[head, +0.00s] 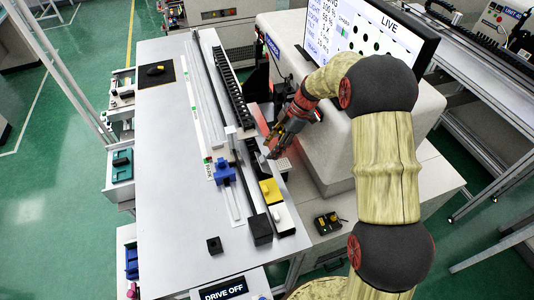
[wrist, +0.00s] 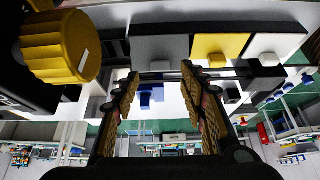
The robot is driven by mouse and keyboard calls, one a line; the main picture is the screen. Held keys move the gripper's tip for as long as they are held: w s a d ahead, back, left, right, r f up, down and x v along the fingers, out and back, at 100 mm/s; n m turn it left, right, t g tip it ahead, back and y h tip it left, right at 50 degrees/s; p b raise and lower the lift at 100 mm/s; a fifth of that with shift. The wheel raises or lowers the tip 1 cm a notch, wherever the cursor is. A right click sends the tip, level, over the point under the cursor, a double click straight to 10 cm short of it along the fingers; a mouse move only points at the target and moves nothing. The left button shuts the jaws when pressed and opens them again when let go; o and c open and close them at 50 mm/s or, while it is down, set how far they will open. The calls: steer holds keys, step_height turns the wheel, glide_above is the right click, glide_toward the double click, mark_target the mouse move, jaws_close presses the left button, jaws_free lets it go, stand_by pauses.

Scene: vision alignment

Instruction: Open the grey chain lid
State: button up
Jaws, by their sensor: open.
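A row of box-shaped covers runs along the right side of the bench. In the wrist view a grey cover (wrist: 160,48) sits beside a yellow one (wrist: 218,46) and a white one (wrist: 275,45); the grey one may be the chain lid, but I cannot be sure. In the head view a dark cover (head: 254,152) is partly behind my gripper, up the row from the yellow cover (head: 270,190). My gripper (head: 268,151) is close to this dark cover. In the wrist view its fingers (wrist: 160,72) are apart, with nothing held between them; contact with the cover is unclear.
A large yellow knob (wrist: 60,47) is close at the left in the wrist view. A monitor (head: 370,35) on a white housing stands right of my gripper. A blue fixture (head: 224,170) and a black block (head: 260,229) are on the bench. The bench's left side is mostly clear.

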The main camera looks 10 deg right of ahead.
steer(key=shift+v, duration=1.4)
steer(key=shift+c, duration=0.5)
steer(key=s+d+r+m+t+h+b, duration=0.2)
steer(key=s+m+b, duration=0.2)
steer(key=s, duration=0.7)
steer(key=s+d+r+m+t+h+b, duration=0.2)
steer(key=s+m+b, duration=0.3)
steer(key=s+m, duration=0.4)
steer(key=s+d+r+m+t+h+b, duration=0.1)
steer(key=s+d+r+m+t+b, duration=0.1)
steer(key=s+m, duration=0.5)
steer(key=shift+s+d+r+t+h+b, duration=0.55)
steer(key=shift+s+b, duration=0.7)
steer(key=shift+s, duration=2.05)
steer(key=shift+b, duration=0.3)
